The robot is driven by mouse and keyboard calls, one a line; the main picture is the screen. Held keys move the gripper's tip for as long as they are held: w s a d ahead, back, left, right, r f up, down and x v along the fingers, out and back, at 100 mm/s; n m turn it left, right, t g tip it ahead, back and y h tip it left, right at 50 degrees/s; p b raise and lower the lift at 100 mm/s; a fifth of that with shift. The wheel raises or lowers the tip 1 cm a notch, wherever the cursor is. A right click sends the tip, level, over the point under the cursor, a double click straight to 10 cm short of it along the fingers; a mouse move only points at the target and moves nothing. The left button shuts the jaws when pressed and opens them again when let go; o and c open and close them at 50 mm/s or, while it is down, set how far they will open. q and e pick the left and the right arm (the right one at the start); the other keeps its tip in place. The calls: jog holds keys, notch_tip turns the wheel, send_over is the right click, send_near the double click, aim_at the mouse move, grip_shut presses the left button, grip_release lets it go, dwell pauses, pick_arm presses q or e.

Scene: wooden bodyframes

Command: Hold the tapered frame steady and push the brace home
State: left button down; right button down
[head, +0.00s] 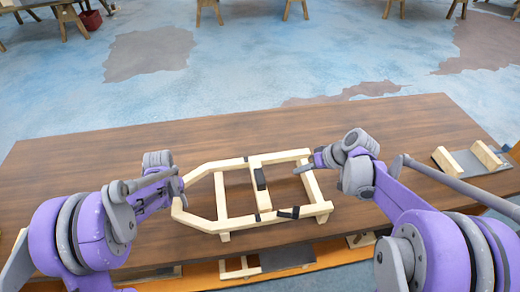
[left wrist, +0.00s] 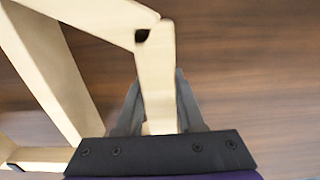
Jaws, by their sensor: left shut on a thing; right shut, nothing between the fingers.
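The tapered frame (head: 205,222) is pale wood and lies on the table, its narrow end to the left. A crossbar that looks like the brace (head: 256,166) spans its middle, with a black piece on it; I cannot tell how far it is seated. My left gripper (head: 180,189) is shut on the frame's narrow end. In the left wrist view the fingers (left wrist: 158,105) stand either side of a pale bar of the frame (left wrist: 153,65). My right gripper (head: 302,170) is shut and empty near the frame's upper right corner; contact is unclear.
The brown table (head: 90,160) is clear behind the frame. A grey board with wooden blocks (head: 468,162) lies at its right end. Another black piece (head: 289,212) sits on the frame's near rail. More wooden parts (head: 240,268) show below the table's near edge.

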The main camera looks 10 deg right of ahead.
pick_arm(q)
jog(key=shift+a, duration=0.1)
jog(key=shift+c, duration=2.2)
grip_release()
jog(key=shift+r, duration=0.1)
notch_tip(320, 180, up, 12)
jog(key=shift+f, duration=0.1)
